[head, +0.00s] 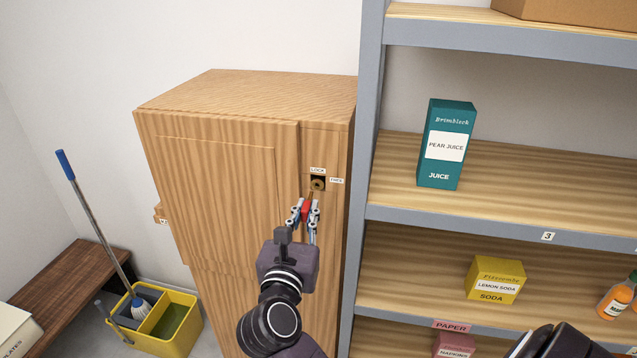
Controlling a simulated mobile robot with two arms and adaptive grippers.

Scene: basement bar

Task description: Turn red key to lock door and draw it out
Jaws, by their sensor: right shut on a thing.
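The red key (306,209) is between the fingers of my right gripper (305,215), which is shut on it. Its shaft points up toward the dark lock plate (318,183) with a brass round on the wooden cabinet (219,200). The shaft meets the lower part of the lock in the picture; how deep it sits I cannot tell. A small label reading LOCK (317,170) is above the lock and another, apparently FREE (337,181), is to its right. The cabinet door (215,205) looks closed. My left gripper is not in view.
A grey-framed shelf (368,150) stands close on the cabinet's right, holding a teal juice box (447,145), a yellow soda box (495,280) and orange bottles (616,299). A yellow mop bucket (182,343) and a brown bench (75,285) are at the left.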

